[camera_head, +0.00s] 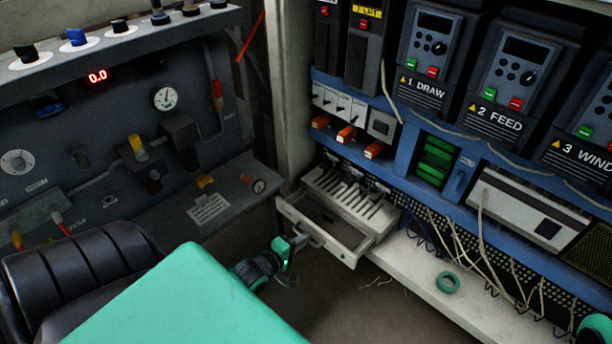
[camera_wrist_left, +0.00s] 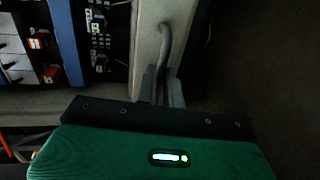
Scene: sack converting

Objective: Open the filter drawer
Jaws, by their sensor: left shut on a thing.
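The filter drawer (camera_head: 345,249) is a pale grey, shallow tray below a slotted vent in the cabinet at centre. It stands pulled out, and its dark inside shows from above. My left gripper (camera_head: 294,243) is at the drawer's front and shut on its grey handle (camera_head: 312,238). In the left wrist view the handle (camera_wrist_left: 166,45) runs down between my dark fingers (camera_wrist_left: 162,88), beside the pale drawer front (camera_wrist_left: 145,45). The fingertips are small and partly hidden in the head view. My right gripper's jaws do not show.
A pale ledge (camera_head: 425,285) with a green tape roll (camera_head: 447,282) and loose wires lies right of the drawer. A grey gauge panel (camera_head: 100,130) stands at left. Orange-handled switches (camera_head: 345,134) are above the drawer. Dark floor is open below it.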

